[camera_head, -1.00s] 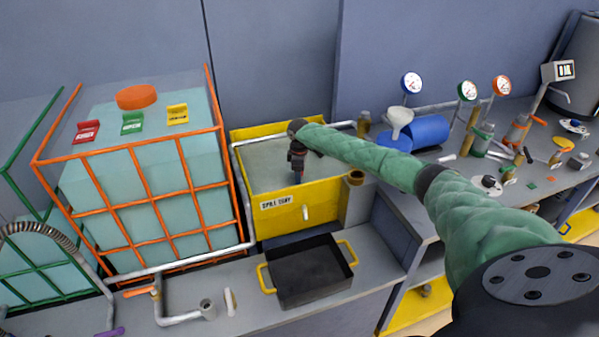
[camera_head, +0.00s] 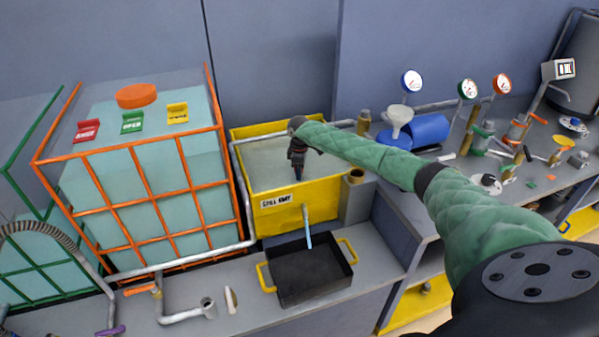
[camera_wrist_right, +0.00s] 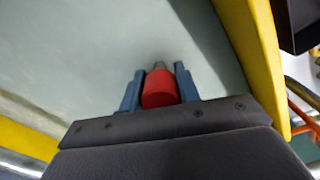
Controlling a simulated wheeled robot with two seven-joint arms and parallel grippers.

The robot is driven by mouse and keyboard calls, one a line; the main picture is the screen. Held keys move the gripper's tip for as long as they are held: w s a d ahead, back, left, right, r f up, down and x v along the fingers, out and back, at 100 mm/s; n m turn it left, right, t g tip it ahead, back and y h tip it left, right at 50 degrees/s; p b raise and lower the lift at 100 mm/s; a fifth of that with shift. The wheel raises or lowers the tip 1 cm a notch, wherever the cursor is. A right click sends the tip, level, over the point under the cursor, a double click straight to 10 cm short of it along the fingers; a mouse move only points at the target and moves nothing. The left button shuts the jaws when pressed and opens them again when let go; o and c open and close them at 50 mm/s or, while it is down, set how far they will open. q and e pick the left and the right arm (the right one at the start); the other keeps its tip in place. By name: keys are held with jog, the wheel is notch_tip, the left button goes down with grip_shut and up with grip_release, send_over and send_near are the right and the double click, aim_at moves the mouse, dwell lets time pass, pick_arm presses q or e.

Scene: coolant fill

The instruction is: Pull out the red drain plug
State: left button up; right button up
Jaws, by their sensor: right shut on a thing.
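The red drain plug (camera_wrist_right: 160,92) shows in the right wrist view between the two blue fingers of my right gripper (camera_wrist_right: 159,78), which is shut on it. A short grey tip shows beyond the plug. In the head view my right gripper (camera_head: 297,172) points down over the yellow spill tank (camera_head: 325,193), above its pale liquid (camera_head: 268,163); the plug cannot be made out there. A light-blue stream (camera_head: 308,240) runs from the tank's front spout (camera_head: 305,213) toward the black tray (camera_head: 312,277) below. My left gripper is not in view.
An orange-caged tank (camera_head: 150,215) stands left of the yellow tank. The black tray has yellow handles (camera_head: 348,251). A grey pipe (camera_head: 185,317) lies at the front left. Gauges, a blue cylinder (camera_head: 429,129) and fittings crowd the right bench.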

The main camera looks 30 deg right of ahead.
jog(key=shift+r, duration=0.15)
jog(key=shift+r+p, duration=2)
jog(key=shift+r, duration=0.3)
jog(key=shift+s, duration=0.1)
